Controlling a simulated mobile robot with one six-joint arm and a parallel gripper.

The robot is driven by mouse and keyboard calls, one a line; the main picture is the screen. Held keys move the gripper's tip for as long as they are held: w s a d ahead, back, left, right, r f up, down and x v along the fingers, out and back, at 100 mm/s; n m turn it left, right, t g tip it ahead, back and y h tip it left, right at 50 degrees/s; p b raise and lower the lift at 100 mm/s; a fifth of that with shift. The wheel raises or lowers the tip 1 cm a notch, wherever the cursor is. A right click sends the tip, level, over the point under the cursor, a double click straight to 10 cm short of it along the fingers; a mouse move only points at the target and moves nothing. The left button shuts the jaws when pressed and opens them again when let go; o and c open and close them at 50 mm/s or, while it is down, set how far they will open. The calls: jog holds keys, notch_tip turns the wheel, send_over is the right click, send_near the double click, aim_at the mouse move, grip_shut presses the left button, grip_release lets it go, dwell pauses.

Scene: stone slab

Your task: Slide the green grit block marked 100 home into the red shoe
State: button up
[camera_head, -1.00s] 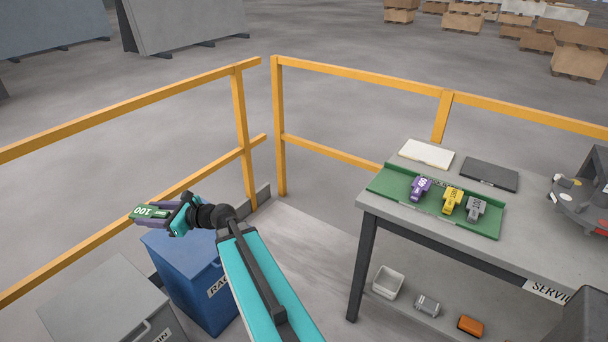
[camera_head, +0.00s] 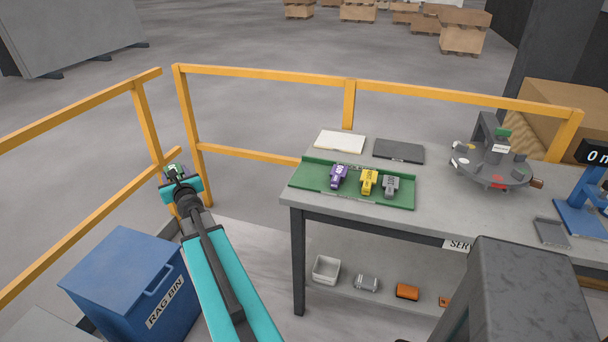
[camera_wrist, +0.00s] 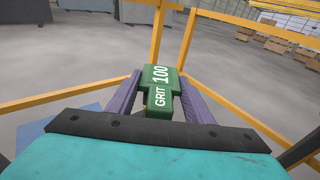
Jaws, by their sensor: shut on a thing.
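The green grit block marked 100 (camera_wrist: 161,88) is between the two purple fingers of my gripper (camera_wrist: 160,92) in the wrist view, with its lettering facing up. My gripper (camera_head: 176,172) is shut on it and holds it in the air by the yellow rail, left of the table, in the head view. The block (camera_head: 173,169) shows there only as a small green patch. A round grey turntable (camera_head: 490,170) stands on the table at the right with small coloured parts around its rim. A red part (camera_head: 498,180) shows on its near side; I cannot tell its shape.
A green tray (camera_head: 302,178) on the grey table (camera_head: 440,215) holds purple, yellow and grey blocks. Yellow rails (camera_head: 270,77) run behind. A blue rag bin (camera_head: 110,265) stands at lower left. A dark stone-like block (camera_head: 520,285) rises at lower right. A blue stand (camera_head: 590,195) is at far right.

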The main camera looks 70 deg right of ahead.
jog(key=s+d+r+m+g+h, duration=0.1)
jog(key=s+d+m+g+h, duration=0.1)
jog(key=s+d, duration=0.7)
jog(key=s+d+m+g+h+p, duration=0.1)
jog(key=s+d+m+g, duration=0.3)
jog(key=s+d, duration=0.6)
jog(key=s+d+r+m+g+h, duration=0.1)
jog(key=s+d+m+g+h, duration=0.2)
jog(key=s, duration=1.6)
jog(key=d+m+g, duration=0.1)
jog(key=d+g, duration=0.2)
jog(key=d, duration=0.4)
jog(key=shift+s+r, duration=0.2)
jog(key=shift+r, duration=0.15)
send_over(309, 176)
jog(key=shift+w+d+f, duration=0.1)
jog(key=shift+f, duration=2.4)
jog(key=shift+f+b, duration=0.55)
jog(key=shift+f, duration=1.75)
jog(key=shift+f, duration=0.2)
